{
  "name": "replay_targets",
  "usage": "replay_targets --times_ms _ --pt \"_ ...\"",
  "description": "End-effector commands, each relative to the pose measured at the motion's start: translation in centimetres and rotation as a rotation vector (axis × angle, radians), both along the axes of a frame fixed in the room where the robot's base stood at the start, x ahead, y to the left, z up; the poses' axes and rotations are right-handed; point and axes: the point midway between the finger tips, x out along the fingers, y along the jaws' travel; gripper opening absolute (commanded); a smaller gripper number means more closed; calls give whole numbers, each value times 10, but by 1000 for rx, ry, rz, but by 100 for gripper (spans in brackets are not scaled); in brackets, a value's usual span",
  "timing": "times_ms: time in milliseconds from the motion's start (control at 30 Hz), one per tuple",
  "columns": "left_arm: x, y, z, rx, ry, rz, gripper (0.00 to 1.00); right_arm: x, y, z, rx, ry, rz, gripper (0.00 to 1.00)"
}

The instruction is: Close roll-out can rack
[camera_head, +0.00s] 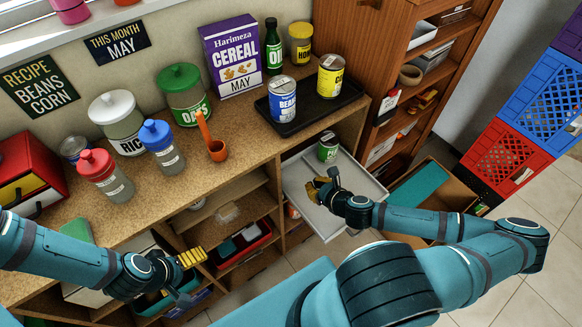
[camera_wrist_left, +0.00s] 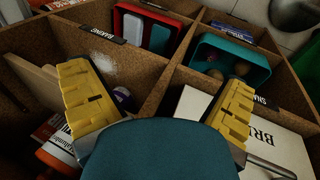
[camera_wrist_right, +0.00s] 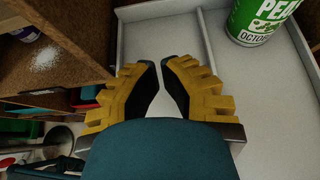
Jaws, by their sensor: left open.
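The roll-out can rack is a light grey tray (camera_head: 345,213) pulled out from under the counter. A green peas can (camera_head: 328,147) stands in it toward the back. In the right wrist view the tray (camera_wrist_right: 245,85) is divided by a low rib, with the peas can (camera_wrist_right: 258,18) at upper right. My right gripper (camera_head: 317,184) is over the tray's left part, apart from the can. Its fingertips (camera_wrist_right: 159,62) are close together with nothing visible between them. My left gripper (camera_head: 196,257) is open and empty in front of the lower shelves; its fingers are wide apart in the left wrist view (camera_wrist_left: 154,88).
A dark tray (camera_head: 285,122) with cans stands on the counter above the rack. Jars and an orange ladle (camera_head: 218,150) stand further left. Open cubbies with a red bin (camera_head: 240,247) lie below. A wooden cabinet (camera_head: 350,45) and a teal-lined box (camera_head: 420,190) are to the right.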

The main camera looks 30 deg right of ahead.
Motion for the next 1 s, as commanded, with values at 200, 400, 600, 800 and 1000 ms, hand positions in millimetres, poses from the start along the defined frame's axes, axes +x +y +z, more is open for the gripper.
replay_targets --times_ms 200,400,600,800,1000 --pt "1 0 -6 0 -2 1 100 20 1 -12 1 -3 -3 0" --pt "3 0 -16 1 -7 2 100 53 4 -32 0 -2 0 0" --pt "5 1 -25 3 -11 2 100 86 7 -52 1 -1 0 0" --pt "6 1 -30 3 -14 3 100 114 9 -50 -1 -1 0 0" --pt "6 1 -31 3 -14 4 100 124 9 -50 0 0 -2 0"
